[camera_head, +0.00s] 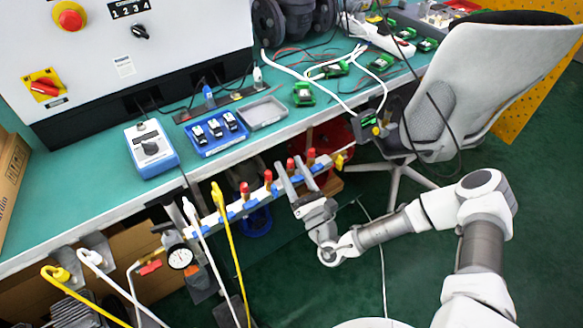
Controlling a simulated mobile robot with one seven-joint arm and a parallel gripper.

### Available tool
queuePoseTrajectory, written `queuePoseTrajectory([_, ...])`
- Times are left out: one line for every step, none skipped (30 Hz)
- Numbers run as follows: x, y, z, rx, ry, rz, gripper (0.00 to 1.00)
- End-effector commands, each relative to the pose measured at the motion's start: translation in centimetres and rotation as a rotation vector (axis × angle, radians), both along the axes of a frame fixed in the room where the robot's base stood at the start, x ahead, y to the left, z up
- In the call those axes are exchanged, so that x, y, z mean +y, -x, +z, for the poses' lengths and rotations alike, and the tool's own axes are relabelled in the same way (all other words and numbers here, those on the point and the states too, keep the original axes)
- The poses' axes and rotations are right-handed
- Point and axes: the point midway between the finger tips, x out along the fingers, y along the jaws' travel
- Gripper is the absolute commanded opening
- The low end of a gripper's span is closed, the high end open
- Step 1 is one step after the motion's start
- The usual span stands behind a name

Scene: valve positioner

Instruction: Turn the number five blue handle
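A white pipe manifold (233,205) runs below the bench's front edge, with several red-topped valves and blue handles along it. One blue handle (318,168) shows just right of my gripper, and another blue handle (250,204) shows farther left. Number labels on the handles are too small to read, so I cannot tell which is number five. My gripper (289,163) is at the right part of the manifold, its two grey fingers apart. A red valve top (290,164) shows between the fingertips. The fingers hide part of the manifold, and contact cannot be told.
The green bench (90,190) overhangs the manifold, with a blue meter (151,148) and trays near its edge. A grey office chair (475,85) stands at right. White and yellow hoses (232,250) hang at left. The green floor (290,280) in front is mostly clear.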

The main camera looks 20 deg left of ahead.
Motion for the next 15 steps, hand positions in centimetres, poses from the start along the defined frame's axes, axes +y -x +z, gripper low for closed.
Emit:
queuePoseTrajectory([0.0, 0.0, 0.0, -0.001, -0.001, 0.0, 0.62])
queuePoseTrajectory([0.0, 0.0, 0.0, -0.001, 0.0, -0.001, 0.62])
queuePoseTrajectory([0.0, 0.0, 0.0, -0.001, 0.0, -0.001, 0.62])
queuePoseTrajectory([0.0, 0.0, 0.0, -0.001, 0.0, -0.001, 0.62])
queuePoseTrajectory([-0.1, 0.0, 0.0, -0.001, 0.0, -0.001, 0.62])
queuePoseTrajectory([-0.2, 0.2, 0.0, -0.001, -0.001, 0.0, 0.62])
queuePoseTrajectory([-0.3, 0.3, -0.1, -0.001, -0.001, 0.0, 0.62])
queuePoseTrajectory([-0.5, 0.5, -0.2, 0.0, 0.0, -0.001, 0.62])
queuePoseTrajectory([-0.8, 0.8, -0.4, 0.002, 0.0, -0.001, 0.62])
queuePoseTrajectory([-1.1, 1.2, -0.5, 0.002, 0.0, -0.001, 0.62])
queuePoseTrajectory([-1.5, 1.5, -0.6, 0.002, 0.0, -0.001, 0.62])
queuePoseTrajectory([-2.0, 2.0, -1.0, 0.004, 0.001, -0.003, 0.62])
queuePoseTrajectory([-2.4, 2.5, -1.2, 0.003, 0.0, -0.002, 0.62])
queuePoseTrajectory([-2.8, 2.9, -1.5, 0.004, 0.0, -0.002, 0.62])
queuePoseTrajectory([-3.4, 3.6, -1.7, 0.004, 0.0, -0.001, 0.62])
